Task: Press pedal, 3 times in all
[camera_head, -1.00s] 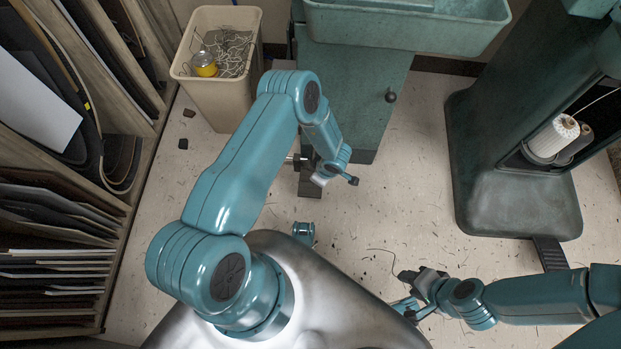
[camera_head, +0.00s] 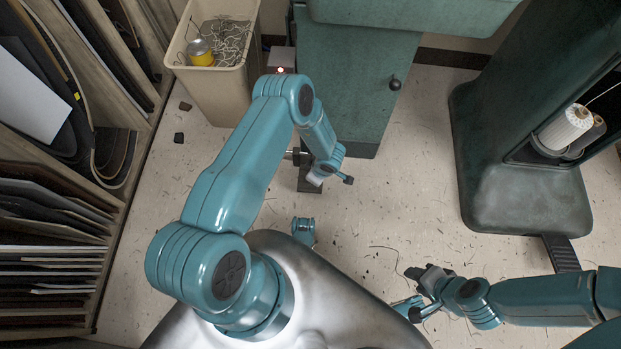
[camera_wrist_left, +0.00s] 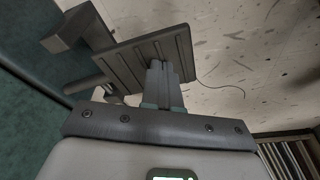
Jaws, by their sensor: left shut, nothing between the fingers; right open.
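The pedal (camera_wrist_left: 140,62) is a dark grey ribbed plate in the left wrist view, joined to a block beside a green wall. My left gripper (camera_wrist_left: 160,70) is shut and empty, its fingertips over the plate's near edge; I cannot tell whether they touch it. In the head view, a dark piece that looks like the pedal (camera_head: 308,182) shows at the foot of the green cabinet (camera_head: 358,85), partly covered by my left wrist. My left fingertips are not clear there. My right gripper (camera_head: 412,290) is open and empty over the floor at lower right.
A beige bin (camera_head: 222,95) with scraps and a yellow can stands behind my left arm. A small box with a lit red light (camera_head: 281,69) is beside it. A dark green machine (camera_head: 525,195) with thread spools stands right. Shelves (camera_head: 135,205) line the left.

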